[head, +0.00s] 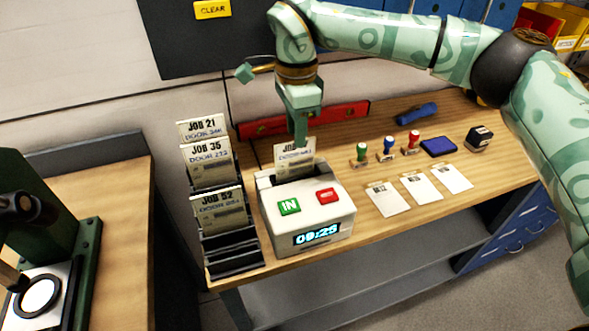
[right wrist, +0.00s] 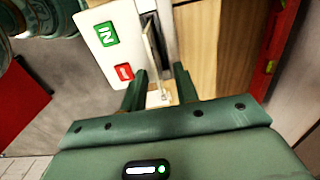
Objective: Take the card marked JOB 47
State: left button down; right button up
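A pale card (head: 294,160) stands upright in the slot of the white time clock (head: 335,215). Its heading starts with JOB, but my gripper hides part of it and I cannot read the number. My right gripper (head: 301,138) points down at the card's top edge. In the right wrist view, the card (right wrist: 154,50) shows nearly edge-on between the two fingers (right wrist: 160,75), with a gap beside it, so the gripper looks open. The clock has a green IN button, a red button and a display reading about 09:25. My left gripper is not in view.
A dark rack (head: 232,256) left of the clock holds cards JOB 21 (head: 202,129), JOB 35 (head: 207,160) and JOB 52 (head: 218,210); its front slots are empty. A red level (head: 345,115) lies behind. Stamps, an ink pad (head: 438,146) and white papers (head: 422,187) lie to the right.

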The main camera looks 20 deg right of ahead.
aim_at(295, 155)
jog(key=f, duration=0.4)
jog(key=f+b, duration=0.1)
jog(key=f, duration=0.1)
jog(key=shift+s+a+f, duration=0.15)
jog(key=shift+s+f, duration=0.05)
jog(key=shift+s, duration=0.1)
grip_shut()
